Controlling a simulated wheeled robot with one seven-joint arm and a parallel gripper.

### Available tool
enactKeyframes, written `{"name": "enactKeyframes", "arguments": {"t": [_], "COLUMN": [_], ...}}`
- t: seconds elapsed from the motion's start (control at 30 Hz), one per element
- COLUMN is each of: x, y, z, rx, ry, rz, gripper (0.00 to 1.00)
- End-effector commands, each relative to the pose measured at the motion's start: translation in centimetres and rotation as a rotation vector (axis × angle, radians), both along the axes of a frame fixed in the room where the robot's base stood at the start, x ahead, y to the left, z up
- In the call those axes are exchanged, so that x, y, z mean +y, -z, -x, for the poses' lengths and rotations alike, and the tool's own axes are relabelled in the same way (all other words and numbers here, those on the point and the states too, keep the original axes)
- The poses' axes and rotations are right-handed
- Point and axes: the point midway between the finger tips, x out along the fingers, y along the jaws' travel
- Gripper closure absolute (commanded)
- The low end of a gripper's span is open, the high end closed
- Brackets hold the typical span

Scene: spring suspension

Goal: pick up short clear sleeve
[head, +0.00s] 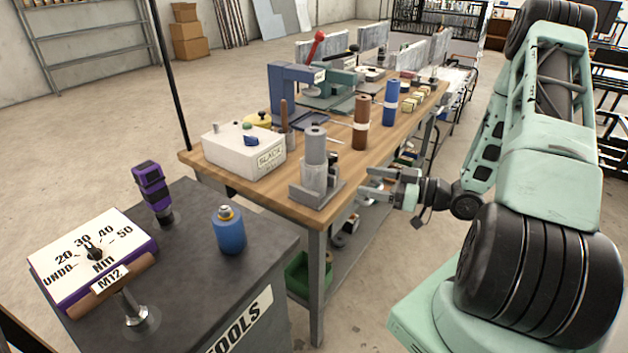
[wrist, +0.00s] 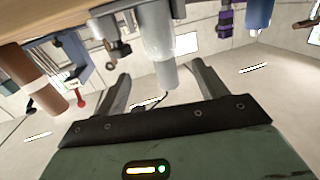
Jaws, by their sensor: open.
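A grey post (head: 316,148) stands upright on a grey metal stand at the front corner of the wooden bench. A paler, see-through-looking band around its lower part seems to be the short clear sleeve (head: 313,180), but its edges are hard to make out. My gripper (head: 364,184) is open and empty, just right of the stand and apart from it. In the wrist view the bench is at the top, and the post (wrist: 156,40) points down between the spread fingers of my gripper (wrist: 160,76). I cannot tell the sleeve clearly there.
A white box (head: 243,150) with knobs stands left of the stand. A brown cylinder (head: 361,122) and a blue cylinder (head: 391,102) stand farther back. A dark tool cabinet (head: 190,270) is in front. The floor right of the bench is clear near my gripper.

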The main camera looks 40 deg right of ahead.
Motion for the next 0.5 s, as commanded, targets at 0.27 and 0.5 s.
{"name": "enactKeyframes", "arguments": {"t": [0.27, 0.5], "x": [1.8, 4.5], "y": [-0.5, -0.5], "z": [-2.2, -6.5], "rx": [-0.034, -0.033], "ry": [-0.011, -0.010], "rz": [-0.027, -0.027], "gripper": [0.29, 0.29]}}
